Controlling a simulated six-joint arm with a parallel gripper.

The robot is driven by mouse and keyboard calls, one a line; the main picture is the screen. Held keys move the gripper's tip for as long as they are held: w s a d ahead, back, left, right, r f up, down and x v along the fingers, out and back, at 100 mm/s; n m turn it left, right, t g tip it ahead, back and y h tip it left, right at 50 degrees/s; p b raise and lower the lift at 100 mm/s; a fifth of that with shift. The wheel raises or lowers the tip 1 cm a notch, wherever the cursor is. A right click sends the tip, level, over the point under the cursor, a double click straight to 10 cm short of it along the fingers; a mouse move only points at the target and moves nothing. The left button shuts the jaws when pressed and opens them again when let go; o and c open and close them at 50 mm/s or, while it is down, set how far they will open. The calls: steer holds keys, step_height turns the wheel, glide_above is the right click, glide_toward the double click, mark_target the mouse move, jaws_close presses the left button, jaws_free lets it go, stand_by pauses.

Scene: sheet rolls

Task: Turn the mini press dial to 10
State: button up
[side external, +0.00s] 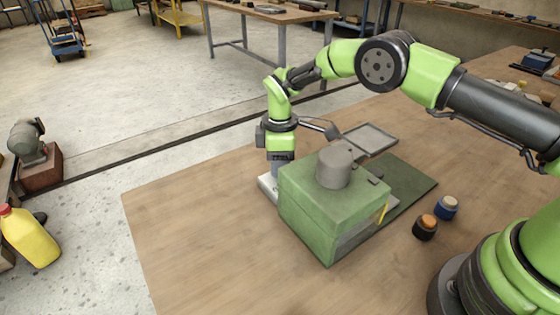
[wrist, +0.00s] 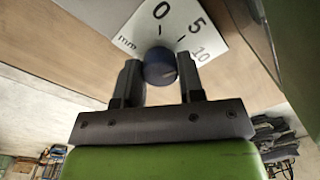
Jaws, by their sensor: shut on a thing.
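The mini press (side external: 318,210) is a green box with a grey cylinder on top, standing on the wooden table. Its dial (wrist: 160,67) is a dark blue round knob in the wrist view, in front of a white scale plate (wrist: 140,32) marked 0, 5, 10 and mm. I cannot make out a pointer mark on the knob. My gripper (wrist: 159,82) has one finger on each side of the knob and is shut on it. In the side view my wrist comes down behind the press, and the press hides the fingers and the dial.
A grey shallow tray (side external: 370,138) lies behind the press on the right. A dark green mat (side external: 412,178) lies beside it. Two small jars, one orange-topped (side external: 428,222) and one beige-topped (side external: 448,203), stand at right. The table's left part is clear.

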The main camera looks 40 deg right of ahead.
steer(key=o, duration=0.9)
steer(key=shift+r, duration=0.1)
step_height(320, 180, up, 10)
steer(key=shift+w+d+f, duration=0.1)
